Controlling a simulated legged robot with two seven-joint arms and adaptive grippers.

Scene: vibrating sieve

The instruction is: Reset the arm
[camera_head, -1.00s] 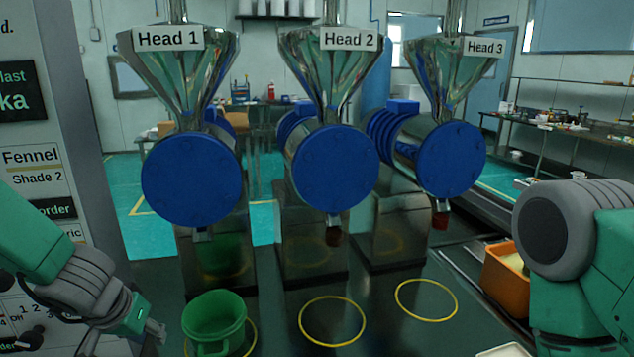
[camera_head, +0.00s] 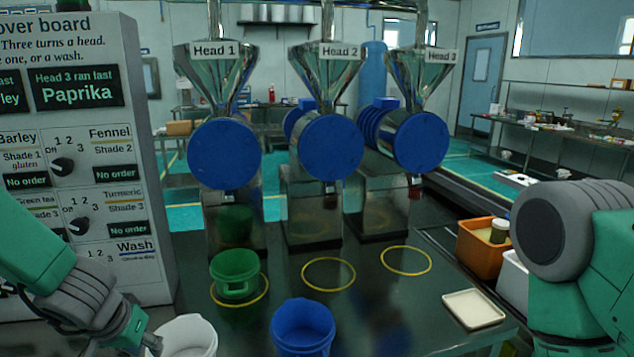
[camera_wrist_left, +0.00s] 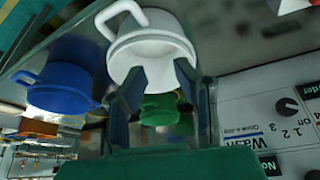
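My left gripper (camera_head: 148,344) is low at the left in the head view, close to the white bucket (camera_head: 186,337). In the left wrist view its two fingers (camera_wrist_left: 157,90) are apart, with nothing seen held between them. The white bucket also shows there just beyond the fingers (camera_wrist_left: 150,47); I cannot tell whether they touch. The blue bucket (camera_head: 302,327) stands to its right, and the green bucket (camera_head: 236,282) stands at the yellow ring below Head 1. My right arm (camera_head: 570,250) is at the right; its gripper is out of view.
Three hopper heads with blue drums (camera_head: 224,154) stand behind the dark table (camera_head: 385,318). The rings below Head 2 (camera_head: 328,274) and Head 3 (camera_head: 406,261) are empty. A cream tray (camera_head: 474,309) and an orange bin (camera_head: 478,250) are at right. The changeover board (camera_head: 85,150) stands left.

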